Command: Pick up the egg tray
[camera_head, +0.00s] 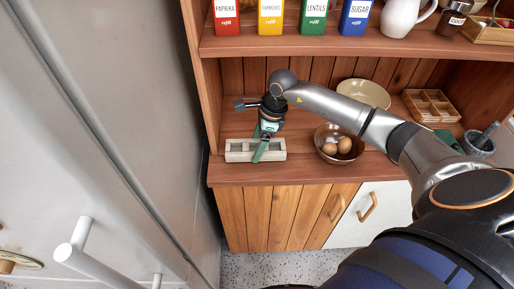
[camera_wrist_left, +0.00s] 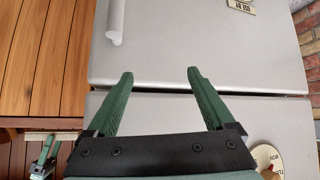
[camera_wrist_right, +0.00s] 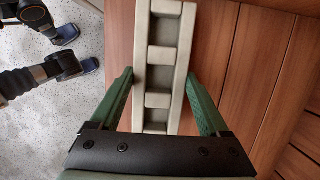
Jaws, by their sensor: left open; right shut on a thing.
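The egg tray (camera_head: 240,151) is a long, pale beige block with square pockets, at the front edge of the wooden counter in the head view. It also shows in the right wrist view (camera_wrist_right: 186,40), with its visible pockets empty. My right gripper (camera_head: 262,147) is shut across the tray's width, one green finger on each long side. Whether the tray rests on the counter or is slightly raised, I cannot tell. My left gripper (camera_wrist_left: 160,73) is open and empty, in front of a light grey cabinet or fridge front.
A brown bowl (camera_head: 326,133) with brown eggs (camera_head: 344,145) stands right of the tray. Behind are a cream bowl (camera_head: 364,92) and a wooden divided box (camera_head: 430,106); a mortar (camera_head: 479,143) is at the right. A shelf (camera_head: 300,47) with boxes overhangs the counter. A grey front (camera_head: 130,100) borders the left.

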